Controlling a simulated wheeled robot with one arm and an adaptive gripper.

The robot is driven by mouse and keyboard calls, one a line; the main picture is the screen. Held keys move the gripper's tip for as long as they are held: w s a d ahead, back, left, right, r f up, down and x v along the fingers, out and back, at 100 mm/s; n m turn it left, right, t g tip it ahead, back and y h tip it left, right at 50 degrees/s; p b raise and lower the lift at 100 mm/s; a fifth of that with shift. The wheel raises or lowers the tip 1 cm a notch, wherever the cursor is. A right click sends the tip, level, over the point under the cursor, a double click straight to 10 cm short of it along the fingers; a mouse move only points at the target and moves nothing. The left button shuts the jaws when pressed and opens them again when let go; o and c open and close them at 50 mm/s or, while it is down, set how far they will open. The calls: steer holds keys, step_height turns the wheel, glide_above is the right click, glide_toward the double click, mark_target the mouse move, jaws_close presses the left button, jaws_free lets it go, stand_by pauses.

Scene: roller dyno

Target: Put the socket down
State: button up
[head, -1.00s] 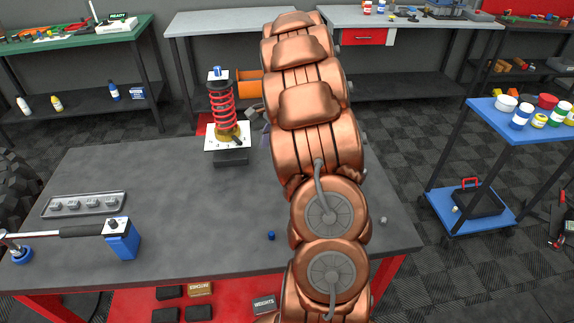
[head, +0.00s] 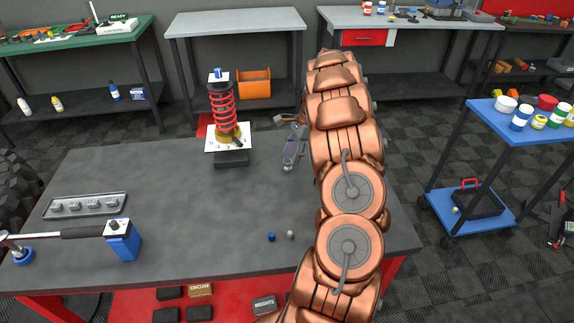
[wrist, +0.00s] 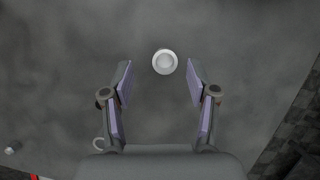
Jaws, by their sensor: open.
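A pale grey round socket (wrist: 165,62) shows end-on in the wrist view, between and just beyond my fingertips. It touches neither finger, and appears to stand on the dark tabletop. In the head view I cannot pick it out near my gripper (head: 291,152), which is partly hidden by my arm. In the wrist view, my gripper (wrist: 160,82) is open and empty, its purple pads wide apart. A grey tray (head: 119,209) with several sockets lies at the left of the dark table (head: 190,200).
A red-spring shock absorber (head: 222,108) stands left of my gripper. A torque wrench (head: 85,232) lies across blue supports at the front left. A small blue piece (head: 271,237) and a small grey piece (head: 290,235) sit near the front. The middle table is clear.

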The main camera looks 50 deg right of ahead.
mark_target(288, 161)
steer(key=shift+w+p+x, duration=0.15)
steer(key=shift+p+x, duration=0.25)
steer(key=shift+x, duration=0.8)
steer(key=shift+w+p+x, duration=0.15)
steer(key=shift+p+x, duration=0.25)
steer(key=shift+x, duration=0.75)
steer(key=shift+d, duration=0.15)
jaws_close()
